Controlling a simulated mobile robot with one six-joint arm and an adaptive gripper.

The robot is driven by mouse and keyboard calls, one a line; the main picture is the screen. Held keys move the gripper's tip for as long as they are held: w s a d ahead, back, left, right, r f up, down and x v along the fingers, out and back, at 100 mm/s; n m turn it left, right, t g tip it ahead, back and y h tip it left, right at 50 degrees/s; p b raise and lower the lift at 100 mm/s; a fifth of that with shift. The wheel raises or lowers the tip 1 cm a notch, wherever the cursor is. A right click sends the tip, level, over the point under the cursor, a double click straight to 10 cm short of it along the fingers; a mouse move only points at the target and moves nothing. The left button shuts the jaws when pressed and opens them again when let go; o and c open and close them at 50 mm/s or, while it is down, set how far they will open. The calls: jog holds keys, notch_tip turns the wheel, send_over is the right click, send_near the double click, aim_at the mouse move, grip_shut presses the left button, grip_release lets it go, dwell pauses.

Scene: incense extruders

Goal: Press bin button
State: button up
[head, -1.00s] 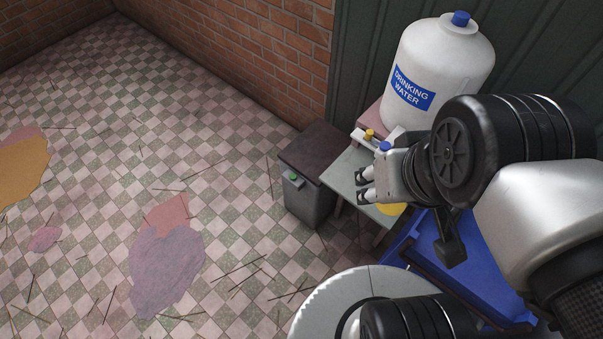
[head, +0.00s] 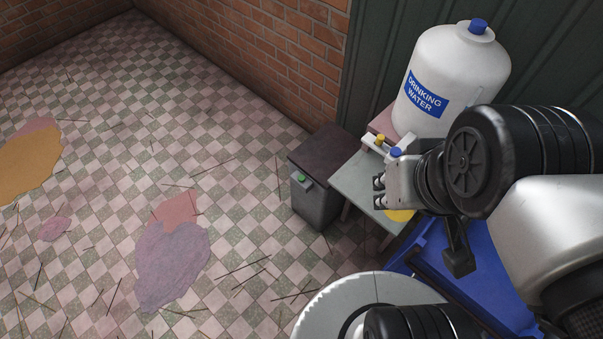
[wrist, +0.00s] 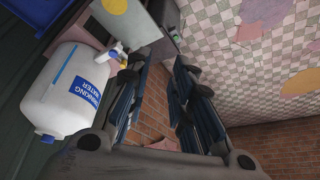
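The bin (head: 317,208) stands on the floor against the brick wall in the head view. It is grey with a dark lid (head: 328,146) that looks closed. A green button (head: 305,181) sits on a small box at its upper front. My gripper (head: 378,192) is right of the bin, over the small table, with fingertips apart and nothing between them. A gap separates it from the button. In the wrist view my gripper (wrist: 158,85) is open, with brick wall showing between the fingers.
The small table (head: 352,178) stands right of the bin. A white drinking water bottle (head: 430,75) stands behind my arm, with a dispenser having yellow and blue knobs (head: 396,153) before it. A blue object (head: 480,270) lies below my arm. The checkered floor left of the bin has coloured patches and thin sticks.

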grip_shut()
dwell(1.2)
